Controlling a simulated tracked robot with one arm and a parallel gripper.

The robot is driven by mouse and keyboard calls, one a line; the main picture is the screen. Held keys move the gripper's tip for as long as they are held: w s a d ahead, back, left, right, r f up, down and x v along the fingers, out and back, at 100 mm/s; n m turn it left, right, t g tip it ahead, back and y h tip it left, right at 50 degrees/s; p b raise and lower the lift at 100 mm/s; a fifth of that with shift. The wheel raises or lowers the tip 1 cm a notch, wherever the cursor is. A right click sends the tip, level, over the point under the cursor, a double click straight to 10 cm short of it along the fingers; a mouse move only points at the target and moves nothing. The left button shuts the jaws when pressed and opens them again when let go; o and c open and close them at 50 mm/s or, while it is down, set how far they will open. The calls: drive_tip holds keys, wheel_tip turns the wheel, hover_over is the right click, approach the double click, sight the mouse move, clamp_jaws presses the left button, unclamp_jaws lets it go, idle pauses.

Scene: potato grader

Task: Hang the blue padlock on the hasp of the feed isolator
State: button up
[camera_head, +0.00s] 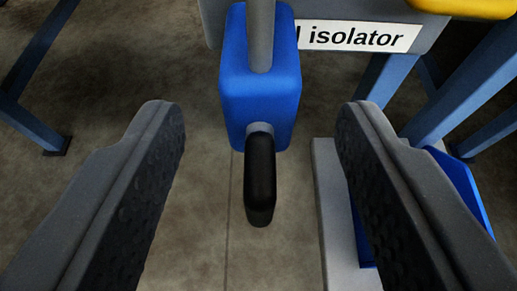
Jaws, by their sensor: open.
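The blue padlock (260,100) is at the upper middle, in front of the grey isolator box. A grey bar (260,40) runs from the top edge down over its upper face, and a black grip (260,185) on a short grey collar sticks out from its lower end towards me. My gripper (260,115) is open, with one dark ribbed finger on each side of the black grip and a gap on both sides. The feed isolator (435,30) carries a white label reading "l isolator", its start hidden by the blue body. The hasp cannot be made out.
Blue frame legs (470,75) stand at the right, and another blue leg (28,125) is at the left. A yellow part (470,8) is at the top right. A blue container (465,190) and a pale slab (333,220) lie below right. Bare concrete floor shows in the middle.

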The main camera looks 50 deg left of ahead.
drive_tip(key=p+v, duration=0.2)
drive_tip(key=v, duration=0.8)
drive_tip(key=w+d+r+m+t+h+p, duration=0.1)
drive_tip(key=w+d+r+h, duration=0.1)
drive_tip(key=w+d+r, duration=0.4)
drive_tip(key=w+d+r+t+h+p, duration=0.1)
drive_tip(key=w+d+r+t, duration=0.15)
drive_tip(key=w+r, duration=0.45)
drive_tip(key=d+r+m+h+p, duration=0.1)
drive_tip(key=d+r, duration=0.2)
drive_tip(key=r, duration=0.4)
drive_tip(key=w+d+r+m+t+h, duration=0.1)
drive_tip(key=d+r+h, duration=0.1)
drive_tip(key=d+r, duration=0.35)
drive_tip(key=d+r+m+h+p, duration=0.1)
drive_tip(key=d+r, duration=0.1)
drive_tip(key=r, duration=0.6)
drive_tip(key=s+d+r+m+t+h+p, duration=0.1)
drive_tip(key=s+d+r+m, duration=0.15)
drive_tip(key=r, duration=0.75)
drive_tip(key=s+d+r+m+h, duration=0.1)
drive_tip(key=s+d+r, duration=0.25)
drive_tip(key=r, duration=0.65)
drive_tip(key=s+d+r+m+t+h+p, duration=0.1)
drive_tip(key=s+d+r+m, duration=0.1)
drive_tip(key=s+r, duration=1.1)
wheel_tip(320, 180, up, 4)
drive_tip(key=shift+d+r+p, duration=0.2)
drive_tip(key=shift+d+p, duration=0.2)
drive_tip(key=shift+s, duration=0.1)
